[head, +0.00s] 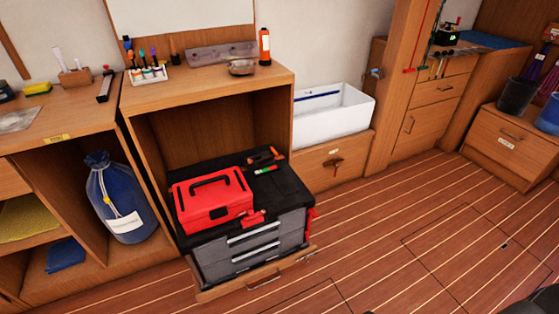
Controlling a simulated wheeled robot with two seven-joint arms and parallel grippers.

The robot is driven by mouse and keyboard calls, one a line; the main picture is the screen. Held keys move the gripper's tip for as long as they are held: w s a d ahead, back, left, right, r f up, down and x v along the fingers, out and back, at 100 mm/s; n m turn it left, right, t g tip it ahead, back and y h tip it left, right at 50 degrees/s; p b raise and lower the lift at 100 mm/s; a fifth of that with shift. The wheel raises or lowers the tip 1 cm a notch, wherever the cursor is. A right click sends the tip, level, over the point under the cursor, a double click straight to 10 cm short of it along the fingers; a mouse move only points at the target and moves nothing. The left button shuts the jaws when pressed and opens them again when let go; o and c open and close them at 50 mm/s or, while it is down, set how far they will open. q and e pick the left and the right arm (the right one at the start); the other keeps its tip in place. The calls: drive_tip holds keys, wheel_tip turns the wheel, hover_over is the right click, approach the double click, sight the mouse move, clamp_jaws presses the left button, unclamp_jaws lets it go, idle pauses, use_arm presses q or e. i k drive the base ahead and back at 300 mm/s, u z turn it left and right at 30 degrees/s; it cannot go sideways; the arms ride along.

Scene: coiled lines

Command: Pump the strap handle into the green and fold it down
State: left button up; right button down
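A red toolbox (212,198) with a black carry handle sits on top of a black and grey drawer chest (247,255), in the open bay of the wooden cabinet. A small strip with red, white and green parts (265,170) lies on the chest's black top, right of the toolbox. An orange and black piece (263,157) lies just behind it. A red piece (253,218) sits at the chest's front edge, and more red shows on its right side. I cannot tell which piece is the strap handle, nor its position. Neither gripper is in view.
A pull-out board (265,283) lies under the chest. A blue bag (115,200) stands in the left bay. A white bin (333,112) stands right of the cabinet. Small tools and an orange flashlight (264,46) stand on the cabinet top.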

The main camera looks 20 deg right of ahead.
sight(264, 155)
drive_tip(key=k, duration=0.15)
drive_tip(key=u, duration=0.7)
drive_tip(key=i, duration=0.65)
drive_tip(key=z, duration=0.7)
